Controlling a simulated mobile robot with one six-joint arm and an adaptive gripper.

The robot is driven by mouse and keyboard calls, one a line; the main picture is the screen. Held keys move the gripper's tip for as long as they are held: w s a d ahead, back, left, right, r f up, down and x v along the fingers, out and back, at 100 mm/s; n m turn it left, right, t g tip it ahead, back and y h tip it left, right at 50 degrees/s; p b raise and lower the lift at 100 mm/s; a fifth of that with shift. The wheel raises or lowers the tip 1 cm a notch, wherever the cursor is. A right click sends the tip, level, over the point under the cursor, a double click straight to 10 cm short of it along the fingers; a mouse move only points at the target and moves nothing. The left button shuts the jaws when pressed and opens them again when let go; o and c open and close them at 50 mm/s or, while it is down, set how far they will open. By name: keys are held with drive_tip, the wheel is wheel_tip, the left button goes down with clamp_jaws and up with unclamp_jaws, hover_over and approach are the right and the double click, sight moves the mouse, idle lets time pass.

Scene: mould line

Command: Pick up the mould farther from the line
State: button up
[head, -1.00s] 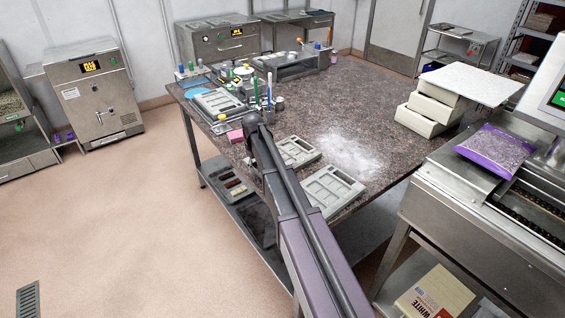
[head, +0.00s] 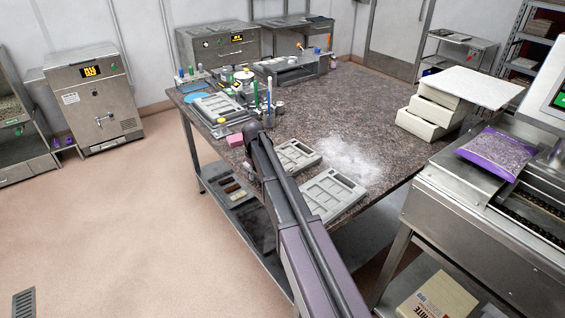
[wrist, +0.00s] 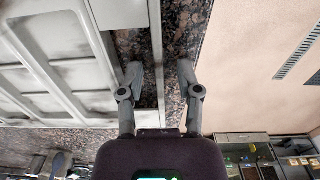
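Two grey compartmented moulds lie flat on the speckled table. The mould farther from the line (head: 298,155) is partly hidden behind my arm in the head view; the nearer mould (head: 335,194) lies closer to the machine. In the wrist view a large pale grey mould surface (wrist: 50,75) fills the left side; I cannot tell which mould it is. My gripper (wrist: 160,74) is open, its two fingers apart on either side of a thin grey rim. No firm contact is visible. In the head view my arm hides the fingers.
The line (head: 480,235) stands at right with a purple bag (head: 495,153) on it. White powder (head: 347,158) lies beside the moulds. A pink block (head: 235,140), tools and another tray (head: 218,107) crowd the table's left end. The table edge is close to my gripper.

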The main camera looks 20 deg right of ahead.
clamp_jaws()
drive_tip(key=shift+r, duration=0.1)
wheel_tip(320, 180, up, 3)
drive_tip(key=p, duration=0.3)
drive_tip(key=shift+r, duration=0.1)
drive_tip(key=s+r+p, duration=0.1)
drive_tip(key=s+p, duration=0.1)
drive_tip(key=s, duration=1.4)
drive_tip(key=shift+d+r, duration=0.2)
drive_tip(key=shift+r, duration=0.1)
drive_tip(key=shift+r+p, duration=2)
drive_tip(key=shift+p, duration=0.05)
